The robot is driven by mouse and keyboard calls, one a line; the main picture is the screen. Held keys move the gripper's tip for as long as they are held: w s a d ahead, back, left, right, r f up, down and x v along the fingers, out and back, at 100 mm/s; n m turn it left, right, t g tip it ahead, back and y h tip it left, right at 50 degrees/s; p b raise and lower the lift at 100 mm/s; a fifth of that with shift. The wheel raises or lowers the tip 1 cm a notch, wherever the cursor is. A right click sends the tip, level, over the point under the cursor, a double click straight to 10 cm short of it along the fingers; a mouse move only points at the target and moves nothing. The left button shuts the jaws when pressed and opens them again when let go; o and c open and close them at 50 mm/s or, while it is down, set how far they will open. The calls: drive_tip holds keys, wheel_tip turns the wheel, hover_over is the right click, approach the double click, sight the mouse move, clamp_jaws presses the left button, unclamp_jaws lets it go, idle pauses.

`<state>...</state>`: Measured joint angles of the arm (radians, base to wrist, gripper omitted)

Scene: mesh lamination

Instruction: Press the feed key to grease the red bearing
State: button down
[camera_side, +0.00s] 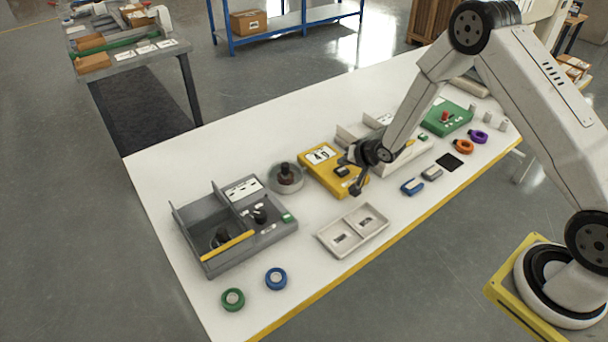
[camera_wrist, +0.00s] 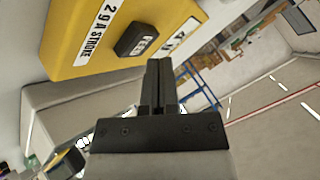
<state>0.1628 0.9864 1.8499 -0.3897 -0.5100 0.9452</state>
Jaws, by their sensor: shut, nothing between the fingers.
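The yellow box (camera_side: 318,175) stands mid-table with a white number label and a black key. In the wrist view the yellow box (camera_wrist: 75,30) fills the upper left, and its black key (camera_wrist: 137,38) reads FEED beside a "29 A STROKE" label. My gripper (camera_side: 356,190) is at the box's front right side in the side view. In the wrist view my gripper (camera_wrist: 158,63) is shut and empty, its tips close to the key; I cannot tell whether they touch. No bearing is clearly red; an orange ring (camera_side: 463,147) lies at the right.
A grey divided unit (camera_side: 215,262) stands at the left, with a clear round dish (camera_side: 286,190) right of it. A pale two-part tray (camera_side: 328,240) lies in front. Green (camera_side: 232,308) and blue (camera_side: 276,268) rings lie at the near edge. A green box (camera_side: 462,122) stands at the right.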

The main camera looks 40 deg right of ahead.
sight(344, 171)
drive_tip(key=shift+f, duration=1.05)
idle(1.9)
drive_tip(key=shift+r, duration=1)
drive_tip(key=shift+r, duration=0.1)
drive_tip(key=shift+r, duration=2.45)
drive_tip(key=shift+r, duration=0.1)
idle(0.9)
drive_tip(key=shift+r, duration=1.8)
